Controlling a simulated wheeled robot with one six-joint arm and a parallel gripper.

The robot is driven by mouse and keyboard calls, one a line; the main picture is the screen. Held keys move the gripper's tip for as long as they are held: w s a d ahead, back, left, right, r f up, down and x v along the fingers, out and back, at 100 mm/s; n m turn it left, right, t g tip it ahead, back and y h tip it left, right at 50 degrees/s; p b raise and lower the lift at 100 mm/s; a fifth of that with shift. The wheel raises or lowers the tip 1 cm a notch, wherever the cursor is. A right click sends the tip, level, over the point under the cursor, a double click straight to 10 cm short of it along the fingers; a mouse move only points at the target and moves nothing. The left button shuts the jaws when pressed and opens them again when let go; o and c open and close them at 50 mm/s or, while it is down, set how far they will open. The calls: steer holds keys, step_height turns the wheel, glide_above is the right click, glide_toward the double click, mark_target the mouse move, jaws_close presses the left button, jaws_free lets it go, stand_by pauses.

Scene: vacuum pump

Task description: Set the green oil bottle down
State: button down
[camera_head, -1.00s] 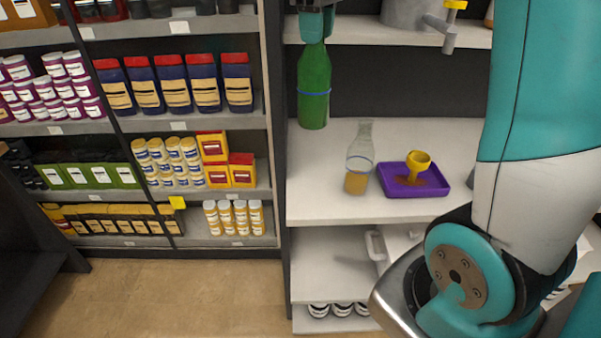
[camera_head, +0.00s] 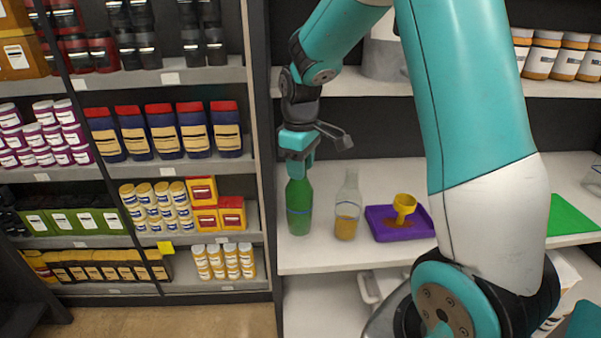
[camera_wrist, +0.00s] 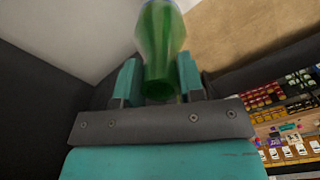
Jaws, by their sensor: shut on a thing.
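The green oil bottle (camera_head: 299,208) is upright at the left end of the white middle shelf in the head view. Its base appears at the shelf surface; whether it fully touches cannot be told. My gripper (camera_head: 297,170) is above it, shut on its top, with the fingers hiding the neck. In the wrist view the green bottle (camera_wrist: 162,45) stands between the two teal fingers of my gripper (camera_wrist: 160,82).
A clear bottle (camera_head: 347,210) with amber liquid stands close to the right of the green bottle. Right of that is a purple tray (camera_head: 383,228) holding a yellow funnel (camera_head: 404,205). A green mat (camera_head: 568,218) lies further right. The white shelf (camera_head: 330,258) is bare in front.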

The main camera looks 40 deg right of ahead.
steer(key=shift+f, duration=1.5)
steer(key=c, duration=0.7)
jaws_free()
step_height(320, 180, up, 12)
steer(key=b, duration=0.2)
steer(key=s+a+y, duration=0.1)
steer(key=s+a, duration=0.6)
steer(key=s+a+f+n+y, duration=0.1)
steer(key=s+a, duration=0.6)
steer(key=a, duration=0.1)
steer(key=s+a+y, duration=0.2)
steer(key=s+a, duration=0.5)
steer(key=s, duration=0.1)
steer(key=shift+s+a+f+n, duration=0.1)
steer(key=shift+a+f+n, duration=0.2)
steer(key=shift+n, duration=0.1)
